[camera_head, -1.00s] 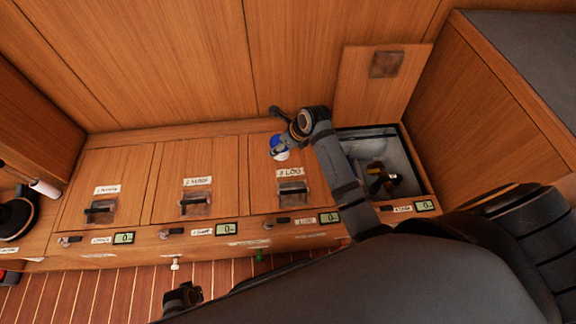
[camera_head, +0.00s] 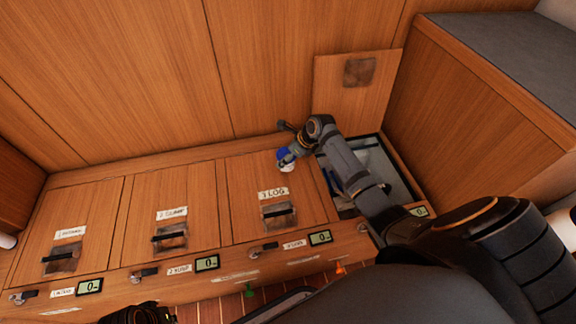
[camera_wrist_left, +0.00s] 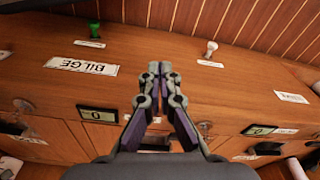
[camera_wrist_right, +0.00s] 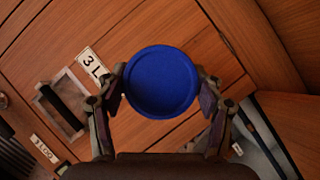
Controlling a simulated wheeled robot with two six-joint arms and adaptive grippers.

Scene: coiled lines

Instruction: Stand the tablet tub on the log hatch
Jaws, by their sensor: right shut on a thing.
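The tablet tub is white with a blue lid (camera_head: 284,156). My right gripper (camera_head: 292,153) is shut on it; in the right wrist view the round blue lid (camera_wrist_right: 162,82) sits between the two fingers. The log hatch (camera_head: 250,180) is a flat wooden lid with a "3 LOG" label and a dark handle. The tub shows over its back right part; I cannot tell whether its base touches the wood. My left gripper shows only in part at the bottom of the head view (camera_head: 137,313). In the left wrist view its empty fingers (camera_wrist_left: 158,72) meet over the locker front.
Two more closed hatches (camera_head: 160,215) lie left of the log hatch. Right of it is an open bin (camera_head: 395,180), partly behind my right arm, its lid (camera_head: 355,95) leaning on the wall. Latches and small displays (camera_head: 207,263) line the front edge.

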